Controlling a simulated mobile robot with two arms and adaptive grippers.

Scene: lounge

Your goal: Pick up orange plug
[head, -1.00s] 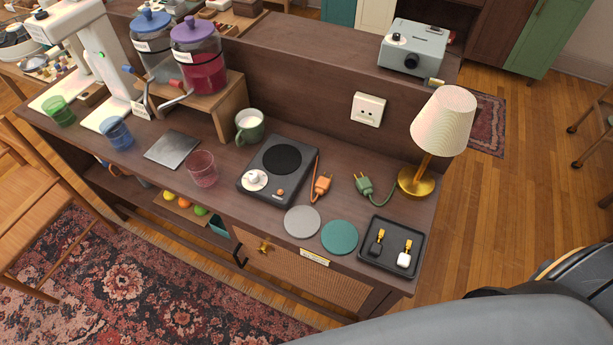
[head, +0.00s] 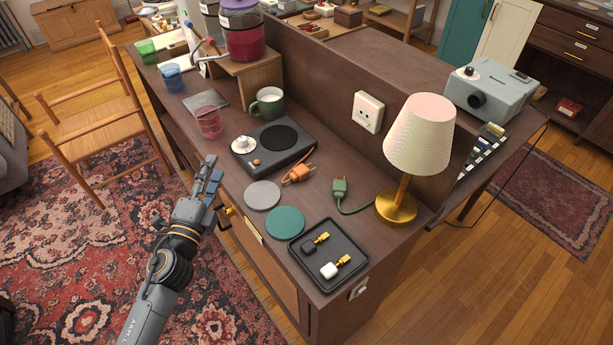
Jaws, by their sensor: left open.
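The orange plug (head: 297,174) lies on the dark wooden counter (head: 236,186), just right of the black hot plate (head: 276,145), with its orange cord running to the plate. A green plug (head: 339,188) lies to its right, its cord leading toward the lamp. My left gripper (head: 208,178) is open and empty, in front of the counter's front edge, left of the orange plug and apart from it. My right gripper is not in view.
Grey (head: 263,195) and teal (head: 285,222) coasters and a black tray (head: 327,275) lie in front of the plugs. A lamp (head: 403,170) stands right. A red glass (head: 209,122) and a green mug (head: 268,102) stand left.

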